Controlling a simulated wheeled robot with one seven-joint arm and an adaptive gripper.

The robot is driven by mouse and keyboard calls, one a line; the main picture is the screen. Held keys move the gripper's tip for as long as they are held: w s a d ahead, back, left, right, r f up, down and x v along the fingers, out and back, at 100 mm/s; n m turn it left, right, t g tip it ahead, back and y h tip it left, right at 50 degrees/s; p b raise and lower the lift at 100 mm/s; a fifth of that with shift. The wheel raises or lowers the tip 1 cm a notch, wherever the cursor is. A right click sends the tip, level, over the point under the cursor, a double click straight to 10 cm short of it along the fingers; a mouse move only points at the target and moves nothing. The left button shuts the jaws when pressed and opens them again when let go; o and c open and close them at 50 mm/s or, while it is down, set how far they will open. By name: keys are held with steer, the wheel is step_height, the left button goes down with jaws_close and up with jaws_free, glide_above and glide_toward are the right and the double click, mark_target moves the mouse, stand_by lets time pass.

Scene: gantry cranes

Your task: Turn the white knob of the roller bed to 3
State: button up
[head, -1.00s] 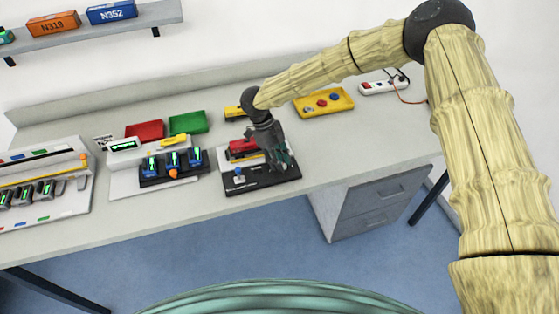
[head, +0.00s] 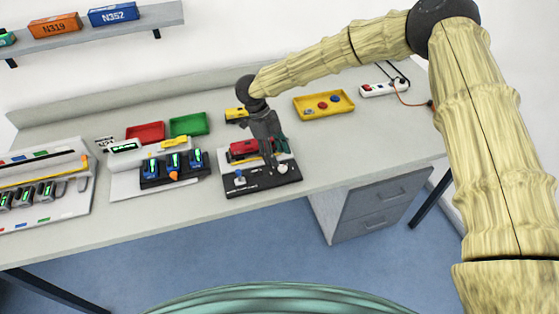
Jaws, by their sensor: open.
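The roller bed (head: 262,188) is a dark panel on the table with a red and yellow part at its back. Its white knob (head: 283,168) shows on the right of the panel. The knob's pointer and the scale marks are too small to read. A blue knob (head: 239,177) sits at the panel's left. My gripper (head: 273,162) is open and points down over the right part of the bed, just behind and left of the white knob. I cannot tell whether it touches anything.
Left of the bed stands a unit with several blue blocks (head: 173,163). Red (head: 146,132) and green (head: 189,124) trays lie behind it. A yellow tray (head: 324,104) and a power strip (head: 384,88) lie at the back right. The table's right front is clear.

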steer(key=v, duration=0.7)
steer(key=shift+r, duration=0.35)
steer(key=shift+a, duration=0.15)
